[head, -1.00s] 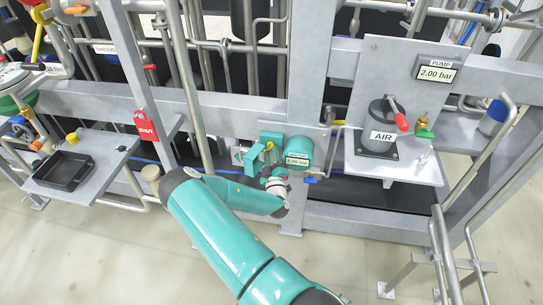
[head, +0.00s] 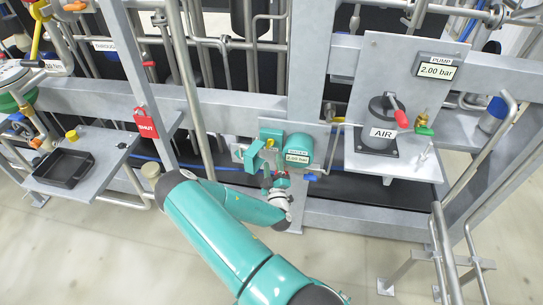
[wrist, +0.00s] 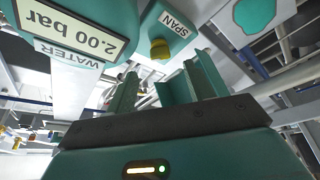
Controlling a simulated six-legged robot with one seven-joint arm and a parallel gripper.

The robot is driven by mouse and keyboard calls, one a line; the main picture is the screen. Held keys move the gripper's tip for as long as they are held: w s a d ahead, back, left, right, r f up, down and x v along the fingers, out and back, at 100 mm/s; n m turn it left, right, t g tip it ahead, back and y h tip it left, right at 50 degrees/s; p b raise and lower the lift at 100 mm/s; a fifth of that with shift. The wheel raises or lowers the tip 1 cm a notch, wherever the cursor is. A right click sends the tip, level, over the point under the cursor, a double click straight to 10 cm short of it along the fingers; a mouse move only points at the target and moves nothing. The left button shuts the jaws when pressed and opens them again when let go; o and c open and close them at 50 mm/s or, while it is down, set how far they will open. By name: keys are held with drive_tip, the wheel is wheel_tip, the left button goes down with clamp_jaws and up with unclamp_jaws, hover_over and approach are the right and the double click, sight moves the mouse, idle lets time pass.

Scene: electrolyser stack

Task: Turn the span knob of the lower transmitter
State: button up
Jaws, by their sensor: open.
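The lower transmitter (head: 300,146) is a teal housing with a display reading 2.00 bar, mounted on the frame at the middle of the head view. In the wrist view its WATER display (wrist: 68,28) is upside down at upper left. The span knob (wrist: 160,49) is small and yellow-brown, under a teal block labelled SPAN (wrist: 174,24). My gripper (wrist: 163,82) is open, its two teal fingers pointing toward the knob. The knob appears beyond the fingertips, between them in the picture, and not gripped. In the head view my gripper is just below the transmitter, its fingers hard to make out.
To the right, a plate carries the PUMP display (head: 437,68) and the AIR unit (head: 382,133) with a red-handled lever. Pipes and frame bars surround the transmitter.

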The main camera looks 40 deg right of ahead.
drive_tip(key=v, duration=0.8)
drive_tip(key=shift+s, duration=0.2)
drive_tip(key=shift+f, duration=0.1)
